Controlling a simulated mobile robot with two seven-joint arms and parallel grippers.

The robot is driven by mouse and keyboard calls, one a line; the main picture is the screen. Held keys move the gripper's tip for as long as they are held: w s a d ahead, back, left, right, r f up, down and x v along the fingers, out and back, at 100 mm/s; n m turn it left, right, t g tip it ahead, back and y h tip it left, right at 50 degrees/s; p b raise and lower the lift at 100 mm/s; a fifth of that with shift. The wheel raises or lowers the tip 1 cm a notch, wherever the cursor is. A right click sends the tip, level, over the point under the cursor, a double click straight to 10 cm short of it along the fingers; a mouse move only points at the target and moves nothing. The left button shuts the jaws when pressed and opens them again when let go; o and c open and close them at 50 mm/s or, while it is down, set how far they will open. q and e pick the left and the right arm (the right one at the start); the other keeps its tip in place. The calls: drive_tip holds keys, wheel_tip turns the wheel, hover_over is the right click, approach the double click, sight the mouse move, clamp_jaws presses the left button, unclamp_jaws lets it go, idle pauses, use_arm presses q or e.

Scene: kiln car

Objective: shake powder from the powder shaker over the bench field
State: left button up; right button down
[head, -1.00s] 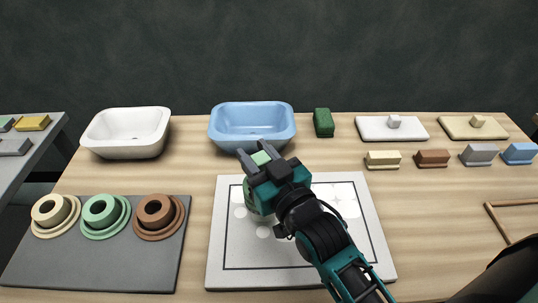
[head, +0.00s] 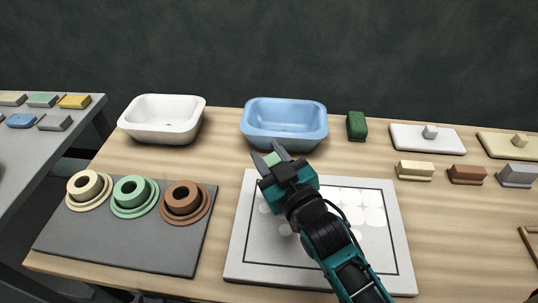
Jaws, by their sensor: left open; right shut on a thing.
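My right gripper (head: 270,157) is shut on the green powder shaker (head: 271,160), above the far left part of the bench field (head: 300,273). Only the shaker's light green top shows between the fingers; the gripper hides the rest. The bench field is a pale board with a dark outline. Whitish powder patches (head: 372,214) lie on it, densest at the far right, with fainter round spots near the left side. My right forearm covers the middle of the field. My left gripper is not in view.
A white basin (head: 162,118) and a blue basin (head: 284,122) stand behind. A dark mat (head: 120,250) at left holds cream, green and brown ringed pieces. A green block (head: 357,126), two slabs (head: 427,139) and several small blocks stand at right. A grey side table (head: 25,165) is far left.

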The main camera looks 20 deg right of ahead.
drive_tip(key=s+d+r+m, duration=0.3)
drive_tip(key=s+d, duration=1.1)
drive_tip(key=s, duration=0.1)
drive_tip(key=shift+d+r+h, duration=0.15)
drive_tip(key=shift+d+h, duration=0.2)
drive_tip(key=shift+h, duration=0.05)
drive_tip(key=shift+a, duration=0.1)
idle(0.3)
drive_tip(key=w+a, duration=0.5)
drive_tip(key=a, duration=0.5)
drive_tip(key=w+a, duration=0.6)
drive_tip(key=a, duration=0.5)
drive_tip(key=shift+w+a, duration=0.15)
drive_tip(key=shift+a, duration=0.05)
drive_tip(key=s+d, duration=1.1)
drive_tip(key=d, duration=0.3)
idle(0.3)
